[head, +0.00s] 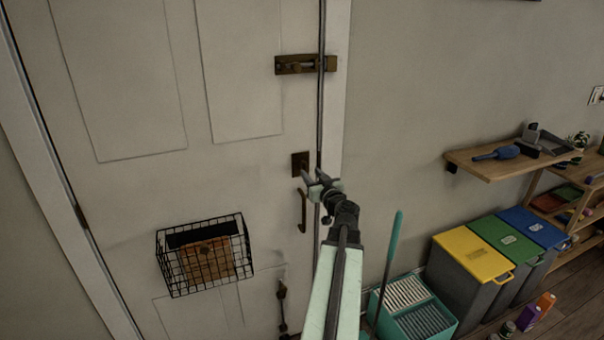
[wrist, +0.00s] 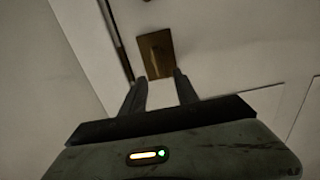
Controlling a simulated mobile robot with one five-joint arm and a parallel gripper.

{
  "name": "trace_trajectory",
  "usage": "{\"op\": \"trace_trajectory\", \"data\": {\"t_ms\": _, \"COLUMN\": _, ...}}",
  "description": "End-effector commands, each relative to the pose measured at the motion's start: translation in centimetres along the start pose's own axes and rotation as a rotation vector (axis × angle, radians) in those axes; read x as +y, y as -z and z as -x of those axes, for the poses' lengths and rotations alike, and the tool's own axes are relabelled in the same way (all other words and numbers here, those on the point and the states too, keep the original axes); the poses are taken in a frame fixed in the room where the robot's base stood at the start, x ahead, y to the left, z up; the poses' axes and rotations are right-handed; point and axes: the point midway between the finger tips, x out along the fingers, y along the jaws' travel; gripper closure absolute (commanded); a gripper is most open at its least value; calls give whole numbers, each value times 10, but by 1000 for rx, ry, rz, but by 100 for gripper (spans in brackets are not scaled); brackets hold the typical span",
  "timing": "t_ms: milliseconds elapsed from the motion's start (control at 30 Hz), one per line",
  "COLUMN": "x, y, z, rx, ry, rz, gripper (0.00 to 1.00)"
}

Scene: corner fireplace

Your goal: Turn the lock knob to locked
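The white door (head: 235,130) has a small brown lock plate (head: 299,160) near its right edge. The plate also shows in the wrist view (wrist: 156,56), just beyond my fingertips. I cannot clearly make out the knob on it or which way it is turned. My gripper (head: 312,177) is in front of the lower right of the plate. In the wrist view my gripper (wrist: 160,76) has its two fingers apart, with pale door surface showing between them and nothing held. Whether the fingertips touch anything is not clear.
A slide bolt (head: 297,65) is above the plate, and a pull handle (head: 302,213) hangs just below it. A wire basket (head: 206,284) is on the door at lower left.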

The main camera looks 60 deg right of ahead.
Motion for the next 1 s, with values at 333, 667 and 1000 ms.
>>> {"op": "trace_trajectory", "data": {"t_ms": 333, "x": 3, "y": 1, "z": -24, "rx": 1, "ry": -2, "rz": 1, "gripper": 64}}
{"op": "trace_trajectory", "data": {"t_ms": 667, "x": 2, "y": 1, "z": -77, "rx": 1, "ry": -1, "rz": 0, "gripper": 64}}
{"op": "trace_trajectory", "data": {"t_ms": 1000, "x": 2, "y": 1, "z": -77, "rx": 1, "ry": -2, "rz": 0, "gripper": 91}}
